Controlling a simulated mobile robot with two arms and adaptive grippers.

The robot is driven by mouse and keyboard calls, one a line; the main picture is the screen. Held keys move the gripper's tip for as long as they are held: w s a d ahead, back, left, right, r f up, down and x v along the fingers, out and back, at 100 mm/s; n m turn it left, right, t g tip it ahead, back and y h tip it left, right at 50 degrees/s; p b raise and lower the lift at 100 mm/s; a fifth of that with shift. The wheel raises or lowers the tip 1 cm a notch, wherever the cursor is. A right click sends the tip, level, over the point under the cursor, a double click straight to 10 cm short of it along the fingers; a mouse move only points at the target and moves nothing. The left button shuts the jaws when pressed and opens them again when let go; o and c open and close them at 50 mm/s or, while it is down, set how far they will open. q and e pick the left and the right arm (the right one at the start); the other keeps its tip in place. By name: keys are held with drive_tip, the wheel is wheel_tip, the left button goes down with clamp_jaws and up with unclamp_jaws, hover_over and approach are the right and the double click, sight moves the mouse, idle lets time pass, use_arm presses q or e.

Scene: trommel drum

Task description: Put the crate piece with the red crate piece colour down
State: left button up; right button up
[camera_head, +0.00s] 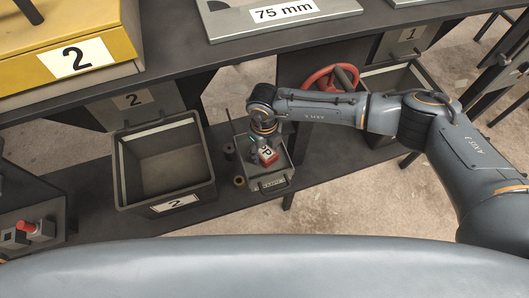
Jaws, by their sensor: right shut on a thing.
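The crate piece (268,155), red with a pale face and a dark mark like a letter P, is at the middle of the view. My right gripper (260,146) reaches down from the right arm and is shut on the piece. The piece is over or inside a small grey crate (274,185) with a label on its front; I cannot tell whether it touches the crate's floor. The arm hides part of the crate. My left gripper is not in view.
An empty-looking dark bin labelled 2 (207,183) stands left of the crate. Another bin (421,76) is at the right, near a red handwheel (322,76). A yellow box labelled 2 (40,35) and a 75 mm plate (225,20) are above. A red button (26,226) is lower left.

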sight(265, 155)
wheel_tip(265, 155, down, 3)
drive_tip(key=shift+f, duration=0.2)
drive_tip(key=shift+f, duration=0.15)
drive_tip(key=o, duration=1.2)
drive_tip(key=shift+c, duration=0.2)
drive_tip(key=shift+w+r, duration=0.1)
drive_tip(key=shift+r, duration=0.2)
wheel_tip(265, 155, up, 12)
drive_tip(key=shift+f+b, duration=0.1)
drive_tip(key=shift+b, duration=0.8)
